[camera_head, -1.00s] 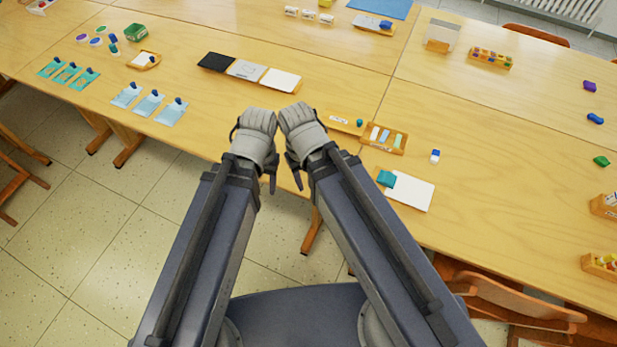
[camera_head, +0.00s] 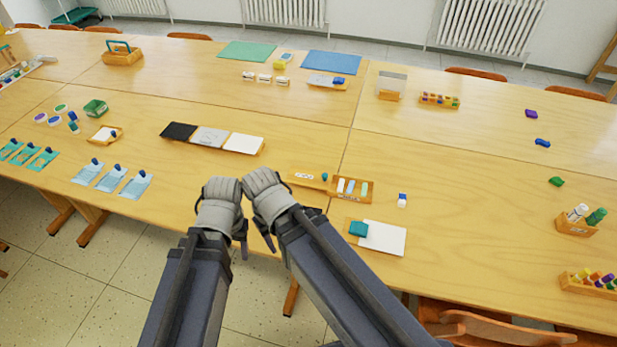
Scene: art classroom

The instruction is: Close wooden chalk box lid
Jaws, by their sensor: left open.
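A small wooden box (camera_head: 352,199) with pale chalk-like sticks in white, blue and green sits near the table's front edge, right of my grippers. My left gripper (camera_head: 221,192) is open and empty, over the front edge of the table. My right gripper (camera_head: 262,184) is beside it, closer to the wooden piece but apart from it. Its fingers are seen from behind, so its opening is hidden.
Black, grey and white panels (camera_head: 243,144) lie behind my grippers. A chair (camera_head: 500,330) stands at the front right.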

